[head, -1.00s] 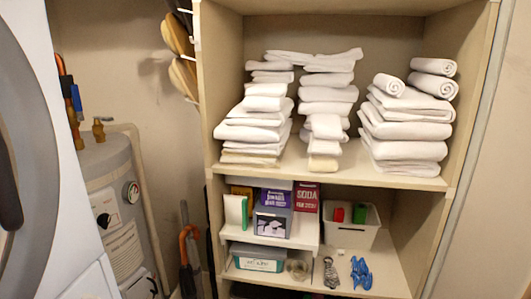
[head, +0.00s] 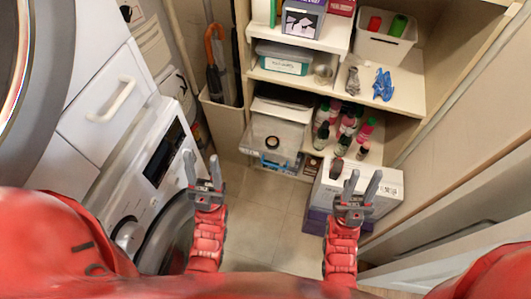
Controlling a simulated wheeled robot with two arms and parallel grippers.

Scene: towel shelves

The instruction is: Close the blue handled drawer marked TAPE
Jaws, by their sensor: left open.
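A pale, see-through drawer (head: 256,133) sits low on the left of the shelf unit and juts out toward me. A dark ring, like a tape roll, lies inside it. Its blue handle (head: 277,165) is at the front lower edge; I cannot read any TAPE label. My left gripper (head: 202,166) is open and empty, in front and left of the drawer, apart from it. My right gripper (head: 356,180) is open, with its fingers seen over a white box at the right, and holds nothing visible.
The white and purple box (head: 387,193) stands on the floor at the right. Several bottles (head: 346,124) stand on the low shelf right of the drawer. A washing machine (head: 150,160) is close at the left. The floor (head: 265,215) between my grippers is clear.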

